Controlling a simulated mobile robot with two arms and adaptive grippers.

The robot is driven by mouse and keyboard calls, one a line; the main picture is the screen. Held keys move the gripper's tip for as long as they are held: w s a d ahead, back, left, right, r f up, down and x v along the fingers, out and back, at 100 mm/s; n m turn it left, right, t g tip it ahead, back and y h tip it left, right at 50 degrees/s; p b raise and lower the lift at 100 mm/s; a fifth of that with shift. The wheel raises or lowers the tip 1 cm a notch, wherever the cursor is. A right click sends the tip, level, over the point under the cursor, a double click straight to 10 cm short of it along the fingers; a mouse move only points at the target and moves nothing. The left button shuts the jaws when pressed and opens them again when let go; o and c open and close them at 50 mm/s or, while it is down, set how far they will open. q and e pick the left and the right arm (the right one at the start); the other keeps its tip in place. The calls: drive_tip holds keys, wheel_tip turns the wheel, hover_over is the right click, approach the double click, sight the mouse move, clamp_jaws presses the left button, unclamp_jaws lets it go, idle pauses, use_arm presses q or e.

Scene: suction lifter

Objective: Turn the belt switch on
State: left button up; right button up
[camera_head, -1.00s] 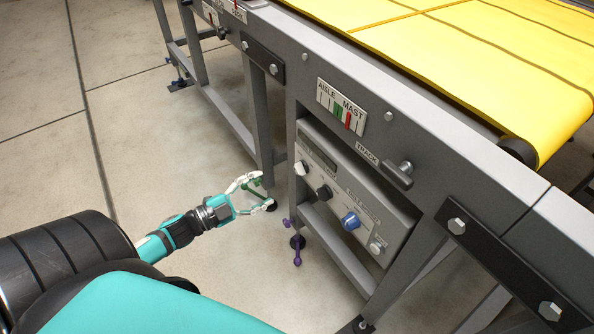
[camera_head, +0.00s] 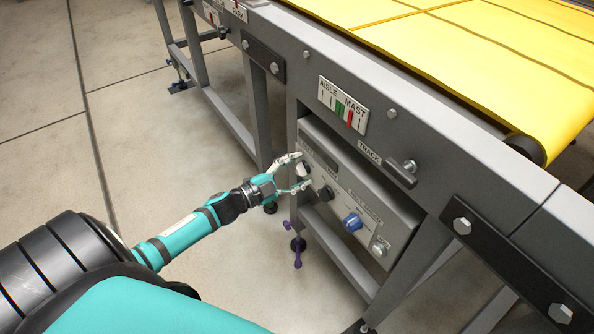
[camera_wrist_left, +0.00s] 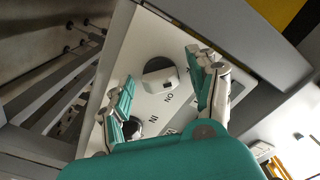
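The belt switch is a pale rotary knob (camera_wrist_left: 162,82) on a dark round base, with an "ON" label beside it, on the control panel (camera_head: 393,218). In the left wrist view it lies between my left gripper's spread fingers (camera_wrist_left: 160,70). In the head view my left gripper (camera_head: 301,170) reaches the panel's left end, its fingers apart around the switch area and partly covering it. I see no clear contact between fingers and knob. My right gripper is in neither view.
A black knob (camera_head: 326,193) sits close to the lower finger, then a blue knob (camera_head: 352,222) and a pale knob (camera_head: 380,249). The TRACK handle (camera_head: 400,173) juts from the frame above. A yellow belt (camera_head: 470,70) runs over the top. Open floor lies to the left.

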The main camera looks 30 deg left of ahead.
use_arm(q)
drive_tip(key=c, duration=1.1)
